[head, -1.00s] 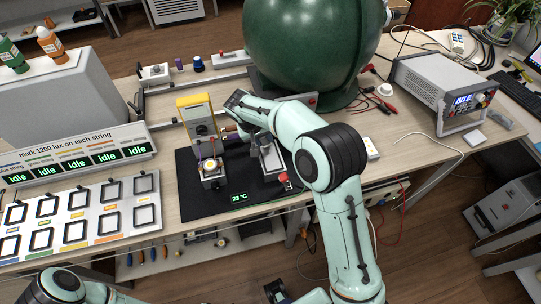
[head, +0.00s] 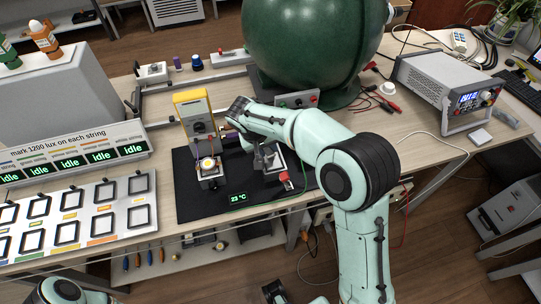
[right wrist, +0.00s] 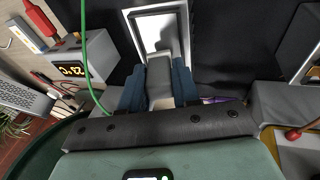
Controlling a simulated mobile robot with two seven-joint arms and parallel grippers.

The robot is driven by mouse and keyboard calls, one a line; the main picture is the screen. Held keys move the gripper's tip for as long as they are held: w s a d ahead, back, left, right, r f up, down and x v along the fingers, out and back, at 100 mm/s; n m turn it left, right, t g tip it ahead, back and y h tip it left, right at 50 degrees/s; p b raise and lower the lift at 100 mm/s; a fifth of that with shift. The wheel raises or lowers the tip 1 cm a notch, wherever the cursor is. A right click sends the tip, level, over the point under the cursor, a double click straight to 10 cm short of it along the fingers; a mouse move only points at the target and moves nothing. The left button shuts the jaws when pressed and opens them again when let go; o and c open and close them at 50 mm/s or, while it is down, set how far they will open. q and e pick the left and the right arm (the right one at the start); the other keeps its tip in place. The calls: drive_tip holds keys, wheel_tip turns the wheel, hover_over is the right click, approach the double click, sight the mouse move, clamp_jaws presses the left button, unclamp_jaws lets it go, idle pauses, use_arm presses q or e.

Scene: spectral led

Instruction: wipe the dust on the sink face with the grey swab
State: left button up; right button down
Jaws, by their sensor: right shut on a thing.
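My right gripper (head: 262,152) is low over the black mat, its dark blue fingers (right wrist: 158,85) shut on the grey swab (right wrist: 160,88), a grey block in the right wrist view. The sink face (right wrist: 172,32) is a pale framed plate just beyond the swab's tip. In the head view, the sink face (head: 276,161) is partly hidden behind my gripper. The swab's tip is at the plate's near edge; I cannot tell whether they touch. Dust is too faint to make out.
A yellow-topped device (head: 193,100) with a lit lamp (head: 208,163) stands left of my gripper. A temperature display (head: 238,197) and a green wire are close by. A large green sphere (head: 310,45) stands behind. The black mat (head: 195,208) has bare room at its front left.

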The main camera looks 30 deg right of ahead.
drive_tip(key=shift+s+a+f+b, duration=0.1)
drive_tip(key=shift+s+b, duration=0.25)
drive_tip(key=shift+s+a+f+b, duration=0.1)
drive_tip(key=shift+s+a+b, duration=0.1)
drive_tip(key=shift+s+b, duration=0.45)
drive_tip(key=shift+s+a+b, duration=0.2)
drive_tip(key=shift+s+b, duration=0.05)
drive_tip(key=shift+s, duration=0.8)
drive_tip(key=shift+w, duration=0.15)
drive_tip(key=shift+w+d+p, duration=0.15)
drive_tip(key=shift+w+p, duration=0.2)
drive_tip(key=shift+p, duration=0.05)
drive_tip(key=w, duration=0.1)
drive_tip(key=w+p, duration=0.1)
drive_tip(key=shift+w+d, duration=0.3)
drive_tip(key=shift+w, duration=0.05)
drive_tip(key=shift+w+d+f+p, duration=0.1)
drive_tip(key=shift+w+p, duration=0.2)
drive_tip(key=shift+w, duration=0.05)
